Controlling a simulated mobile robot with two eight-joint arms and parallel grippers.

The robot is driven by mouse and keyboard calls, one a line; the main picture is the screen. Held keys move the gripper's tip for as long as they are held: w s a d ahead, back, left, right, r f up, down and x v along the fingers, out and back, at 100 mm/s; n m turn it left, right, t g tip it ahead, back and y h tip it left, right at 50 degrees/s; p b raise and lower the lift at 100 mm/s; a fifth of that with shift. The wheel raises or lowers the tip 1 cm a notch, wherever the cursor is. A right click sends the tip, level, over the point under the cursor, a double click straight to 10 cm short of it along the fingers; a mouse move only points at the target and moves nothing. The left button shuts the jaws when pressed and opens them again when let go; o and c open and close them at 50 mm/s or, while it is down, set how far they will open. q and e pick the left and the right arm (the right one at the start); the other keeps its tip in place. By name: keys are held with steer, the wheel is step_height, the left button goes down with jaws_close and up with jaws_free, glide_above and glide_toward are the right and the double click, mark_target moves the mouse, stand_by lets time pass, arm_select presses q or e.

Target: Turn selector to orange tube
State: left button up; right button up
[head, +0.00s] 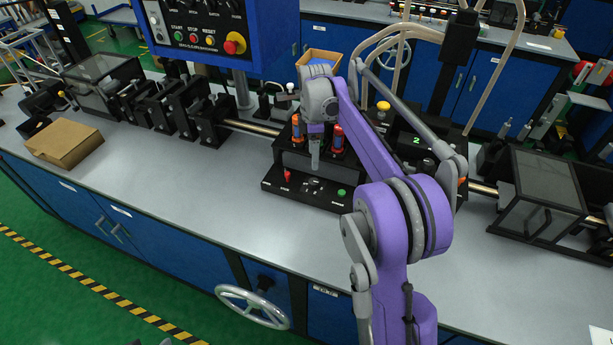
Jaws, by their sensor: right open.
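A black device (268,158) stands mid-bench. An orange-and-blue tube (296,128) stands upright in its top, left of my right gripper. Another tube, red-orange above blue (337,138), stands to the right. My right gripper (314,163) points down in front of the device, between the tubes and above its front panel (318,192). It is open and looks empty, its fingers lined up one behind the other. I cannot clearly make out the selector near the fingertips. My left gripper is not in view.
A blue control box (215,25) with a red knob hangs above. A cardboard box (64,144) lies at the left. A dark guarded unit (540,190) stands at the right. The bench front (200,200) is clear. A handwheel (252,306) juts out below.

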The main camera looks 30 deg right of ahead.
mark_target(314, 181)
steer(key=f, duration=1)
steer(key=shift+s+f, duration=0.15)
steer(key=shift+s, duration=0.05)
jaws_close()
